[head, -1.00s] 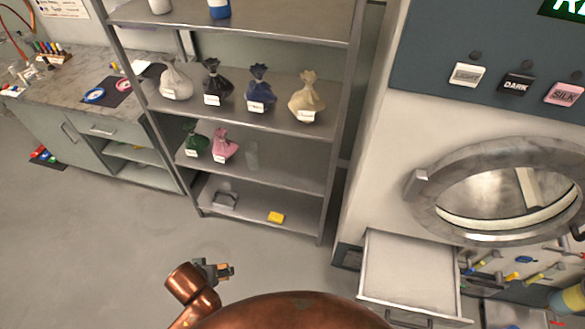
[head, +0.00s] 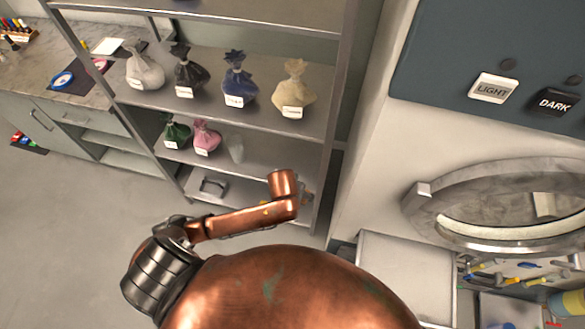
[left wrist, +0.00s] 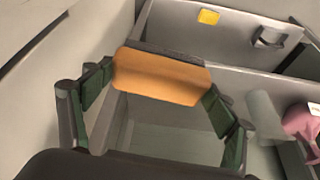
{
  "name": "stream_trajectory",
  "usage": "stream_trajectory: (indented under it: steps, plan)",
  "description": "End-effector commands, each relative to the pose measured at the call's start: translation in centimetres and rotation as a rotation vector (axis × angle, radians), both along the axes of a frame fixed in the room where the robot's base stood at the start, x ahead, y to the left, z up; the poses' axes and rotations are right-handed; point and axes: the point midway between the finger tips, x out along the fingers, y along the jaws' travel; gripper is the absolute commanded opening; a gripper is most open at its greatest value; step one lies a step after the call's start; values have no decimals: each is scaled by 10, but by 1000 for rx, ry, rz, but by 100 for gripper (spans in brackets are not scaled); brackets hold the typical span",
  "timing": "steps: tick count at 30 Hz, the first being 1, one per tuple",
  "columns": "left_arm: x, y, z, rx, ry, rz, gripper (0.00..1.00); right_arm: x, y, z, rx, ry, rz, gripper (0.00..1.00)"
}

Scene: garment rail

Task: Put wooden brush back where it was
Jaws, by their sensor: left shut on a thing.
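The wooden brush (left wrist: 160,77) is an orange-brown block with a dark strip along one edge. In the left wrist view my left gripper (left wrist: 158,80) is shut on it, with a green-and-black finger at each end. In the head view my left arm reaches in front of the lower right part of the shelf rack (head: 324,175), and its copper link hides most of the gripper and the brush. In the left wrist view the brush is held in front of the rack's shelves; I cannot tell whether it touches one. My right gripper is not in view.
A pink bag (head: 206,138), a green bag (head: 177,133) and a translucent bottle (head: 236,148) stand on one shelf. The shelf below holds a grey item (head: 210,187) and a yellow block (left wrist: 208,17). A pale drawer (head: 405,270) stands out at the right.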

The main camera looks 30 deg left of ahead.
Motion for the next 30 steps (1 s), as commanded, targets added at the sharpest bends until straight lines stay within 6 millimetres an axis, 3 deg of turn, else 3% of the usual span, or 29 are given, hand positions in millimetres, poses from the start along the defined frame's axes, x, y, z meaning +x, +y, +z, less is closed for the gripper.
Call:
stream_trajectory:
  steps: [1,3,6,11,21,24,30]
  plan:
    - [23,7,-8,7,-5,26,53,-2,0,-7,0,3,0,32]
    - [47,13,-12,4,-7,61,53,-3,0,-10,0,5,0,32]
    - [70,19,-15,-2,-11,97,53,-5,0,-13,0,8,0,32]
    - [88,36,-24,-4,-11,121,53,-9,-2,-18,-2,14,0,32]
    - [128,104,-59,-4,-11,125,53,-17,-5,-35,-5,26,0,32]
    - [135,117,-81,-5,-8,125,53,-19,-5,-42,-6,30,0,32]
    - [146,133,-103,-7,-12,123,53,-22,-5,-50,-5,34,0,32]
